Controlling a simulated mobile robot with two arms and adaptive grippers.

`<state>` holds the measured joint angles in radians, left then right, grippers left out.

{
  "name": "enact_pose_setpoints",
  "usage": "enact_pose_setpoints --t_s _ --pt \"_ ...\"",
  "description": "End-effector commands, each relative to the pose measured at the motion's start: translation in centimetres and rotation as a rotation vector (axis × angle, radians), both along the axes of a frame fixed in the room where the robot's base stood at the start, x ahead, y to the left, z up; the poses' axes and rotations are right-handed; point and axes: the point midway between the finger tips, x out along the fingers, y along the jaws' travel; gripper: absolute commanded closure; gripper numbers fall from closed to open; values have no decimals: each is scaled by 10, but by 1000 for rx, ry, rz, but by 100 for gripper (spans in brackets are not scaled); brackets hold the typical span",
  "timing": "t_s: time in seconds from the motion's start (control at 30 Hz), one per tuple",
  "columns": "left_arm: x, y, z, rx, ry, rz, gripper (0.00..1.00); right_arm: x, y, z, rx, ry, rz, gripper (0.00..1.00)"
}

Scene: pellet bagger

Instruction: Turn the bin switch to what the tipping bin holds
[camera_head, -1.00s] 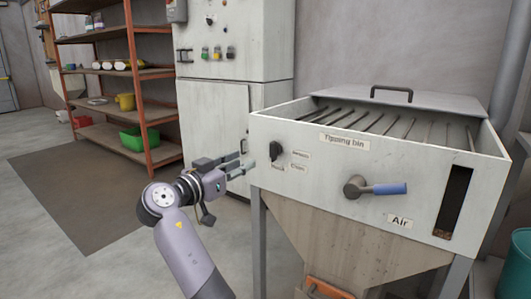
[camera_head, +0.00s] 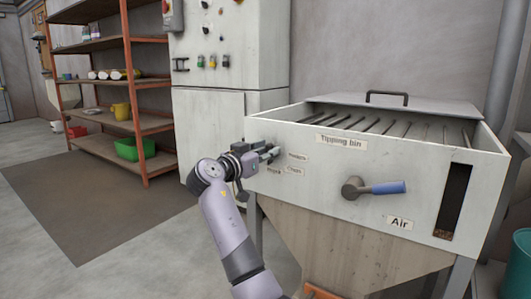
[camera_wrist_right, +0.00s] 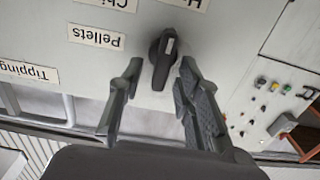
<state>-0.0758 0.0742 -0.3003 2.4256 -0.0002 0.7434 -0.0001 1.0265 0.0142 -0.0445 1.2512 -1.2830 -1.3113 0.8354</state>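The tipping bin (camera_head: 330,165) is a pale metal hopper with a "Tipping bin" label (camera_head: 341,142). Its bin switch (camera_wrist_right: 163,60) is a dark knob with a white mark, seen upside down in the wrist view; the marked end points towards a cut-off label starting with "H" (camera_wrist_right: 183,3). The "Pellets" label (camera_wrist_right: 96,36) is beside the knob. My right gripper (camera_head: 272,152) is open at the bin's front, its fingers (camera_wrist_right: 161,68) on either side of the knob; contact is unclear. It hides the knob in the head view. My left gripper is out of view.
A blue-handled lever (camera_head: 380,188) sits above the "Air" label (camera_head: 399,222). A slot window (camera_head: 453,200) at the bin's right shows brownish material at its bottom. A control cabinet (camera_head: 215,120) stands behind, with orange-framed shelves (camera_head: 137,100) further left.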

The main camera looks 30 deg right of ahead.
Motion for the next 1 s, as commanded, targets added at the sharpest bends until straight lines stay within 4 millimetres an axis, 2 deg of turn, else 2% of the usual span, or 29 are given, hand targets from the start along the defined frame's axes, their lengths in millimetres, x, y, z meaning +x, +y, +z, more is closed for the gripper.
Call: enact_pose_setpoints --t_s 0.07,0.53,1.0 --pt "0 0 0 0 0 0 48 0 0 0 0 0 0 69" --pt "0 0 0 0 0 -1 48 0 0 0 0 0 -1 100" --pt "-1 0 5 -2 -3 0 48 0 1 1 -7 19 -1 100"
